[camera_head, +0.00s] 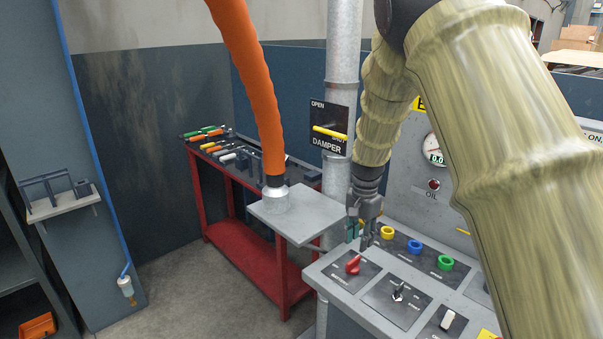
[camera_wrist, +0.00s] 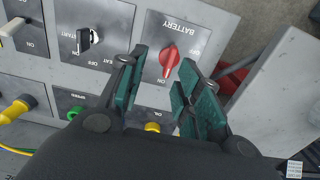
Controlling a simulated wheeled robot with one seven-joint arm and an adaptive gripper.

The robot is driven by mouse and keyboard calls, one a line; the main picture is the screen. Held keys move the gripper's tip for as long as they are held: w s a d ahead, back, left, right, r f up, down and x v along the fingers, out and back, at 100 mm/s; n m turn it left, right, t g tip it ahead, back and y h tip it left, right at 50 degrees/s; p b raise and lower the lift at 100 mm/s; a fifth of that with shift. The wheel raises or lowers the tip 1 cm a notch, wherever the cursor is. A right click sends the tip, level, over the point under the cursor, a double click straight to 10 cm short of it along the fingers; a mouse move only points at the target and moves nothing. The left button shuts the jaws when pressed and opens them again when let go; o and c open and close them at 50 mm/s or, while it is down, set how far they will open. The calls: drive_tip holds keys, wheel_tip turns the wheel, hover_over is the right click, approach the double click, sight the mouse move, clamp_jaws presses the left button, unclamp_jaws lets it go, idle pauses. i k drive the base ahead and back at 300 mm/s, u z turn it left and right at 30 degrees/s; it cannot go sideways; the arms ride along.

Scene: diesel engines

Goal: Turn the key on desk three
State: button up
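The key (camera_head: 398,293) is a small dark key in a silver lock on a dark plate of the grey control desk (camera_head: 455,284). In the wrist view the key (camera_wrist: 88,38) is at the upper left, on a plate with START lettering. My gripper (camera_head: 360,240) hangs above the desk's back left corner. In the wrist view its green-padded fingers (camera_wrist: 160,85) are apart with nothing between them. The key is outside them, to the left; the red BATTERY knob (camera_wrist: 168,60) appears just beyond the gap. I see no desk number.
Yellow, blue and green rings (camera_head: 415,246) line the desk's back. A white switch (camera_head: 448,320) is right of the key. A DAMPER lever (camera_head: 330,132) is on the pipe behind. A grey plate (camera_head: 285,212) under an orange hose (camera_head: 250,80) stands left, by a red tool bench (camera_head: 250,254).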

sight(397, 296)
drive_tip(key=k, duration=0.85)
